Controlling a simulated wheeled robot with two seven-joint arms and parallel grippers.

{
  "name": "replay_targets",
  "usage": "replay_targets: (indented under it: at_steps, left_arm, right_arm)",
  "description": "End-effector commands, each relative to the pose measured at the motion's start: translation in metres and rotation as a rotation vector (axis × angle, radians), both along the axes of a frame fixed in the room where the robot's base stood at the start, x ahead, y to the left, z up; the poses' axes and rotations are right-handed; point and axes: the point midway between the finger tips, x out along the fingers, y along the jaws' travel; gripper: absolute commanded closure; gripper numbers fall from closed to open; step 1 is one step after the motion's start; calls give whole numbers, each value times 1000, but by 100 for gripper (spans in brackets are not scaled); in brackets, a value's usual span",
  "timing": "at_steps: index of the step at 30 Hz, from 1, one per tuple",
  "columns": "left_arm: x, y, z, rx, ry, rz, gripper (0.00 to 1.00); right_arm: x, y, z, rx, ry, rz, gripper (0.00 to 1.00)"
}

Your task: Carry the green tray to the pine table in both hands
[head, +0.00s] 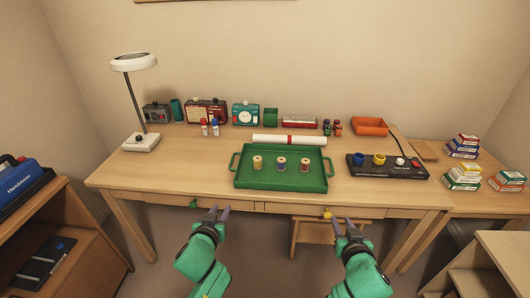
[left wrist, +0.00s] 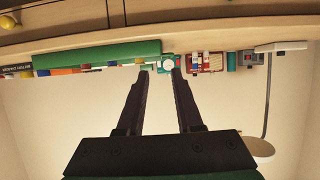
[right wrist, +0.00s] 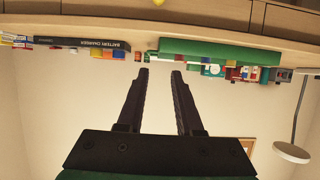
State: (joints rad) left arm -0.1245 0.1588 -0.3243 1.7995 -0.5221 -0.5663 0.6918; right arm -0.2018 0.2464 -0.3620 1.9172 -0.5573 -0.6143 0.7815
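The green tray (head: 255,182) lies flat on the wooden desk, near its front edge, with a handle at each short side. Three thread spools stand in it: a yellowish one (head: 258,163), a dark-topped one (head: 281,164) and a reddish one (head: 305,165). My left gripper (head: 217,212) is open and empty in front of the desk, below and left of the tray. My right gripper (head: 344,222) is open and empty in front of the desk, below and right of the tray. Both are apart from the tray. Which table is the pine one, I cannot tell for certain.
A white roll (head: 270,139) lies behind the tray, and a black battery charger (head: 400,171) lies to its right. A lamp (head: 141,143) stands at the desk's left. A lower side table (head: 485,208) at right holds several small boxes. A shelf unit (head: 75,220) stands at left.

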Motion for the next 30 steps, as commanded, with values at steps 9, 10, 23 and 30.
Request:
replay_targets:
  at_steps: [9,10,23,30]
  left_arm:
    - [0,0,0,0,0,0,65]
    - [0,0,0,0,0,0,65]
    - [-2,1,-10,5,19,-3,65]
    - [-56,19,-167,81,319,-61,65]
  right_arm:
    - [-74,0,31,2,0,0,65]
    - [-78,0,33,1,-1,1,65]
    - [-84,0,27,-9,15,5,65]
    - [-104,-12,-143,-112,315,87,65]
